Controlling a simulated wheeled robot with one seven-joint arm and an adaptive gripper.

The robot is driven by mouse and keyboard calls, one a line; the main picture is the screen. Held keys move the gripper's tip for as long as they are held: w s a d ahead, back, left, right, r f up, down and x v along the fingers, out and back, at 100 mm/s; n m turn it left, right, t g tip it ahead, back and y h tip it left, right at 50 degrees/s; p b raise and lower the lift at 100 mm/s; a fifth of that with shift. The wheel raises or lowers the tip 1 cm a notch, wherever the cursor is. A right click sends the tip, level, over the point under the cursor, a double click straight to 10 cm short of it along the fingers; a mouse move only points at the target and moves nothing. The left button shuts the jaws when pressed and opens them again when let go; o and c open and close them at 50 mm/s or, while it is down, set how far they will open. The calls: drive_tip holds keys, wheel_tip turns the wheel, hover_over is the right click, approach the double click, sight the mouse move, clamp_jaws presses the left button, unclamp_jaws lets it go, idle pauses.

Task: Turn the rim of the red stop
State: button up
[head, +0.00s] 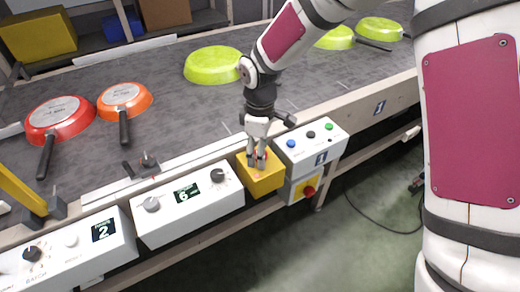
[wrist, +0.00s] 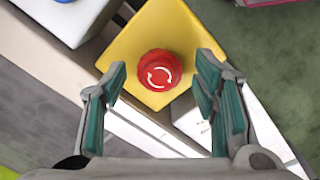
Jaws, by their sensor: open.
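The red stop (wrist: 160,70) is a round red button with white curved arrows, set on top of a yellow box (wrist: 135,37). In the wrist view it lies just beyond and between my fingertips, with a gap on each side. My gripper (wrist: 158,82) is open, one finger to each side of the button, and appears not to touch it. In the head view my gripper (head: 257,163) points down over the yellow box (head: 262,183), and its fingers hide most of the red stop.
A white panel (head: 311,147) with blue, black and green buttons adjoins the yellow box on the right. A white panel (head: 182,201) with a display reading 6 is on the left. Behind is the grey conveyor (head: 170,95) with red, orange and green pans.

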drive_tip(key=shift+c, duration=0.6)
drive_tip(key=c, duration=1.1)
drive_tip(key=shift+o, duration=0.2)
drive_tip(key=shift+m, duration=0.3)
drive_tip(key=m, duration=0.9)
drive_tip(key=shift+p, duration=0.3)
